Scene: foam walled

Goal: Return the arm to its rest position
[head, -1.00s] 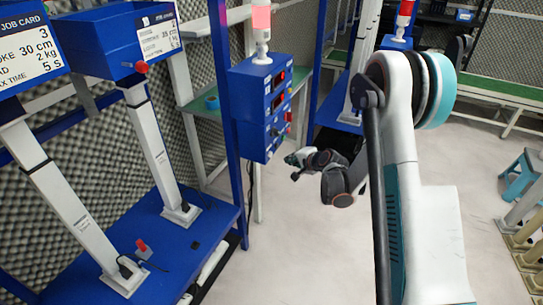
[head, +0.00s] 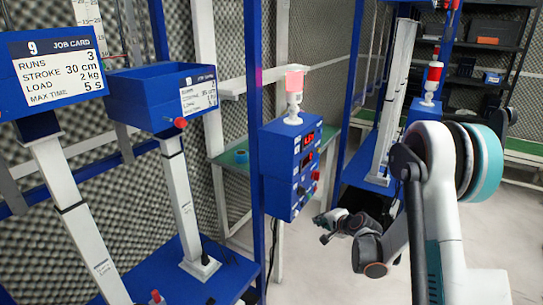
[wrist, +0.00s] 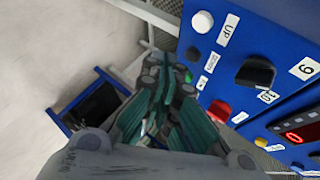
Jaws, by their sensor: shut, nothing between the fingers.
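My gripper (head: 328,222) hangs at the end of my bent white and teal arm (head: 440,190), just right of and below the blue control box (head: 292,170). The wrist view shows the gripper (wrist: 166,68) from behind. Its dark and teal fingers are closed together with nothing held. The control box face (wrist: 250,75) fills the right of that view, with a white UP button, a black knob, a red button and a yellow button. I cannot tell the exact gap between the fingers and the box.
A blue post (head: 256,120) stands left of the control box. Two blue job-card boxes (head: 165,98) stand on white columns at left. A signal lamp (head: 294,95) tops the control box. Open pale floor (head: 300,280) lies below my gripper. Dark shelves (head: 480,60) stand behind.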

